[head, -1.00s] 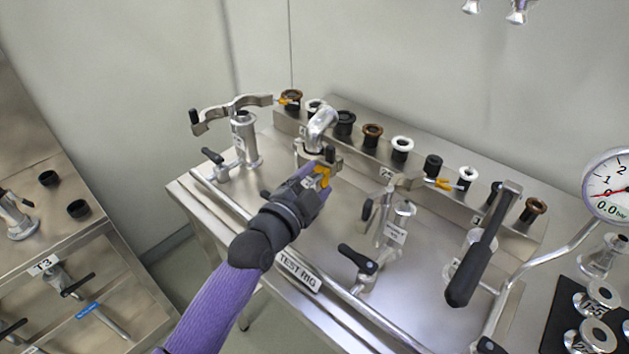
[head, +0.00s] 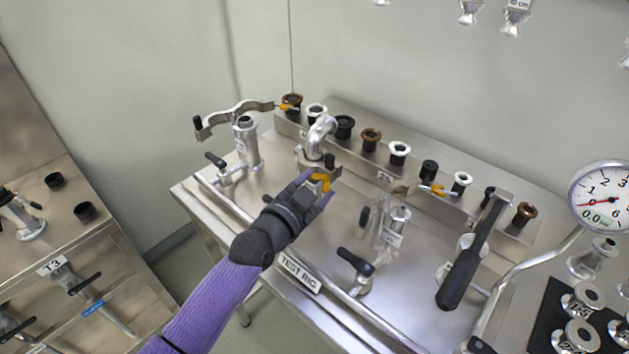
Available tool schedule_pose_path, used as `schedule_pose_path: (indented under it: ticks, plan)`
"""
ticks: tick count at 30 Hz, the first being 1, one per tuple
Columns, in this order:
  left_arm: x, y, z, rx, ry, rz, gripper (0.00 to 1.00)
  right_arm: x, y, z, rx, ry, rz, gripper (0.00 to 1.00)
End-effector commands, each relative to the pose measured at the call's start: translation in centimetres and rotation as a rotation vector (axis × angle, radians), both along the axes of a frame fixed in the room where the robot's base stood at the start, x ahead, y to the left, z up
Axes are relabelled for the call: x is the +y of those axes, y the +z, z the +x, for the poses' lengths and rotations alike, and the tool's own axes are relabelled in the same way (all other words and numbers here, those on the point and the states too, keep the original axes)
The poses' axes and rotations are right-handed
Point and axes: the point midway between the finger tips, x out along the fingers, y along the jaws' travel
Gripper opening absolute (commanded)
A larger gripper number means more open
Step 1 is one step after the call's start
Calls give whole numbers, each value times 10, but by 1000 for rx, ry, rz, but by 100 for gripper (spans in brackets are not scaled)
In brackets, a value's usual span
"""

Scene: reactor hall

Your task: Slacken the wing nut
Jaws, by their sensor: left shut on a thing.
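The yellow wing nut (head: 320,181) sits at the near side of a metal clamp (head: 312,158) on the rig's bent pipe (head: 320,130). My left gripper (head: 317,188) reaches in from the lower left and is shut on the wing nut. My right gripper is not in view.
An open clamp (head: 236,116) rests on the left port. A rack (head: 455,209) of several black, brown and white rings runs behind. A black-handled lever (head: 463,275) and a gauge (head: 602,197) stand right. Black valve handles (head: 354,262) stand in front.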

Motion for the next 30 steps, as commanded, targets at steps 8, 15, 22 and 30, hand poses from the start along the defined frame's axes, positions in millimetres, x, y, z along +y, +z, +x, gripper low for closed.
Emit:
schedule_pose_path:
  ticks: [8, 15, 22, 30]
  plan:
    - [1, 1, 0, 141, 0, -193, 4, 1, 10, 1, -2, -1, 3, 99]
    - [1, 1, 1, 233, 0, -319, 4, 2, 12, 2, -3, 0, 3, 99]
    - [1, 1, 1, 286, 1, -392, 4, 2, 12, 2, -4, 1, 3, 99]
    - [2, 1, 1, 309, 1, -424, 4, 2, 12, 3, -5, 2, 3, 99]
